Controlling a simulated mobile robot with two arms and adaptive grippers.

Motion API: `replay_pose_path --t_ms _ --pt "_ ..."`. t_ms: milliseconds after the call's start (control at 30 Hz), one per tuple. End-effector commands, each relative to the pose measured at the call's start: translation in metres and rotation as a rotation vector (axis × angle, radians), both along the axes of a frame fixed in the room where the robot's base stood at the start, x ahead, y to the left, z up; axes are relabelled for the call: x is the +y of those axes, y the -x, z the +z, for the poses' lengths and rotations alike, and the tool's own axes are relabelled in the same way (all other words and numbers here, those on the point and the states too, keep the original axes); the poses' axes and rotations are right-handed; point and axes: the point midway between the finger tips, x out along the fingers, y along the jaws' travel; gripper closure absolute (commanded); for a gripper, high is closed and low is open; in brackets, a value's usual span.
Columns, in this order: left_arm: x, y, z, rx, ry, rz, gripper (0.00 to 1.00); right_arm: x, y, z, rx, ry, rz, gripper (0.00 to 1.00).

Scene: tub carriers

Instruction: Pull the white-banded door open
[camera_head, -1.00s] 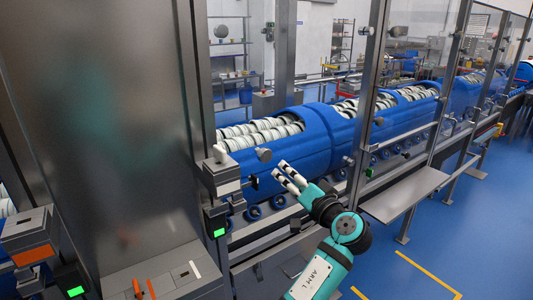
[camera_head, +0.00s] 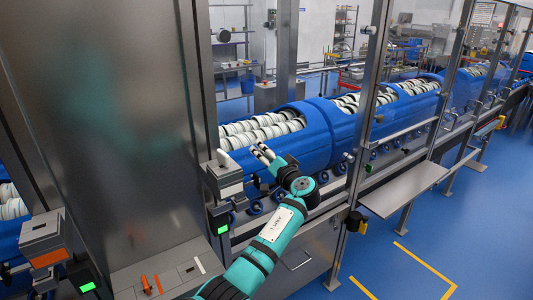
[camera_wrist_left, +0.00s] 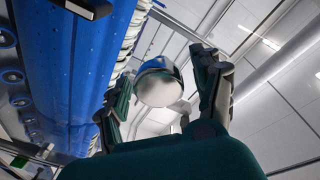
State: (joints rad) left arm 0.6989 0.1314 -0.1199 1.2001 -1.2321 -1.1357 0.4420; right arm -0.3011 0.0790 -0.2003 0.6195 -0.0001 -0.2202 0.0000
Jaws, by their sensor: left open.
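A clear door panel (camera_head: 325,85) stands between the steel frame posts, in front of the blue tubs. I cannot make out a white band on it. My left gripper (camera_head: 260,153) is open, at the left part of this panel, beside the grey latch unit (camera_head: 225,178). In the left wrist view, a round, shiny knob-like end (camera_wrist_left: 157,88) shows between the open fingers (camera_wrist_left: 160,92); I cannot tell whether they touch it. A small grey knob (camera_head: 348,157) sits by the right post. My right gripper is out of view.
Blue tubs (camera_head: 345,124) with white rolls stand in a row behind the panels. A steel shelf (camera_head: 403,188) juts out at the right. A steel cabinet (camera_head: 110,120) fills the left.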

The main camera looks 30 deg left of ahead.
Motion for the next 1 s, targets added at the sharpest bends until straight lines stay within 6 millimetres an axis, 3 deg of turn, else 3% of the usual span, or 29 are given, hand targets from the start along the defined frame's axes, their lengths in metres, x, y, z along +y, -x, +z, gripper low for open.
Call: replay_pose_path --t_ms 167,667,1000 --pt "-0.0001 0.0 -0.0001 0.0 0.0 0.0 0.34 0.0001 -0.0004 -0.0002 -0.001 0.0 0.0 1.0" --pt "-0.0006 0.0001 -0.0004 0.001 0.0 -0.001 0.99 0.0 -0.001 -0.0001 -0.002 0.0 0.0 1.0" --pt "-0.0007 0.0002 -0.0007 0.001 0.0 -0.001 1.0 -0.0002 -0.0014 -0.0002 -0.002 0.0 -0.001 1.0"
